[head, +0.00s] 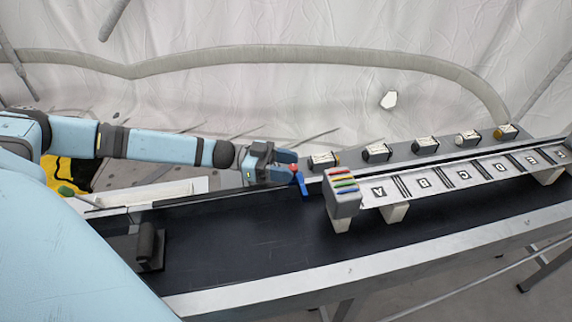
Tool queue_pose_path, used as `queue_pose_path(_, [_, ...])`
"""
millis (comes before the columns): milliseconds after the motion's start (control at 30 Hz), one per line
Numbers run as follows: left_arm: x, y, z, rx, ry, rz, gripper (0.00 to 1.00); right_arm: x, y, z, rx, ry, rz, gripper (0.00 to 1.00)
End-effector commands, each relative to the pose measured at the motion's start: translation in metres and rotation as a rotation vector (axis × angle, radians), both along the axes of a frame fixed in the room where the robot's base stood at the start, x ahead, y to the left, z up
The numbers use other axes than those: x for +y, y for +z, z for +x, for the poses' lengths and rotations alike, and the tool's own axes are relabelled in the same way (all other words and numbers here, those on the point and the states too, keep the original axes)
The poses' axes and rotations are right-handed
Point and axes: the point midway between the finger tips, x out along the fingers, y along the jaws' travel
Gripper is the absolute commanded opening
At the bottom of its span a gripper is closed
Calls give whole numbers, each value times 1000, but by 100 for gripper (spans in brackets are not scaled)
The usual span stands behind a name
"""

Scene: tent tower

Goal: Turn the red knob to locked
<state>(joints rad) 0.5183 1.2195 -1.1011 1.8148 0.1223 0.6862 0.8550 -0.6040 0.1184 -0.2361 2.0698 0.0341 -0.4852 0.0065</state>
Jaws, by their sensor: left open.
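A small red piece (293,167), which looks like the red knob, shows at the tips of my left gripper (290,165). A dark blue piece (300,184) hangs just below it. My left gripper is open, reaching in from the left over the back edge of the black belt. Its fingers cover part of the red piece, and I cannot tell whether they touch it. The knob's setting and any locked mark are too small to make out. My right gripper is out of view.
Several small boxes (377,153) stand on a grey rail behind the belt (235,245). A grey block with coloured strips (343,198) and a lettered white plate (425,186) stand close to the right.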

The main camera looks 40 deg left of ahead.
Motion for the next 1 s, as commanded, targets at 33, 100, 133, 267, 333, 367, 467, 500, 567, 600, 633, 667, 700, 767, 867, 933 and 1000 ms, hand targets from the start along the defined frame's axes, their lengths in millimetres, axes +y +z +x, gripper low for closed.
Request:
queue_pose_path(33, [-1, 0, 0, 0, 0, 0, 50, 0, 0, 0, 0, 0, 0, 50])
queue_pose_path(100, [-1, 0, 0, 0, 0, 0, 50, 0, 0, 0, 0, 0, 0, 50])
queue_pose_path(133, [-1, 0, 0, 0, 0, 0, 50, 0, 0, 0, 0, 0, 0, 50])
queue_pose_path(267, [-1, 0, 0, 0, 0, 0, 43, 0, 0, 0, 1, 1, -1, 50])
queue_pose_path(333, [0, 0, 0, 0, 0, 0, 27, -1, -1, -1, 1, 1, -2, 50])
queue_pose_path(367, [0, 0, 0, 0, 0, 0, 20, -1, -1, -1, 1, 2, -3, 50])
queue_pose_path(467, [0, 0, 0, 0, 0, 0, 0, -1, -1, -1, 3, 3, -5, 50])
queue_pose_path(500, [0, 0, 0, 0, 0, 0, 0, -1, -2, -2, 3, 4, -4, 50])
queue_pose_path(567, [0, 0, 0, 0, -1, 0, 0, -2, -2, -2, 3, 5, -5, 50])
queue_pose_path(600, [0, 0, 0, 0, -3, 0, 0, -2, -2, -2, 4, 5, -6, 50])
queue_pose_path(633, [0, 0, 0, 0, -5, 0, 0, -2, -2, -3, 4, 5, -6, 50])
queue_pose_path(667, [0, 0, 0, 0, -8, 0, 0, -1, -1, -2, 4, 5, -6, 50])
queue_pose_path(700, [0, 0, 1, -1, -15, 0, 0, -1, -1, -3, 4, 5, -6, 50])
queue_pose_path(767, [0, 0, 1, -2, -30, 1, 0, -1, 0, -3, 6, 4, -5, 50])
queue_pose_path(867, [0, 1, 2, -2, -68, 1, 0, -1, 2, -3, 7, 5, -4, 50])
queue_pose_path(933, [1, 1, 3, -2, -106, 1, 0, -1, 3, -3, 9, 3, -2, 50])
queue_pose_path(1000, [1, 2, 4, -2, -154, 0, 0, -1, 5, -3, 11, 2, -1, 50])
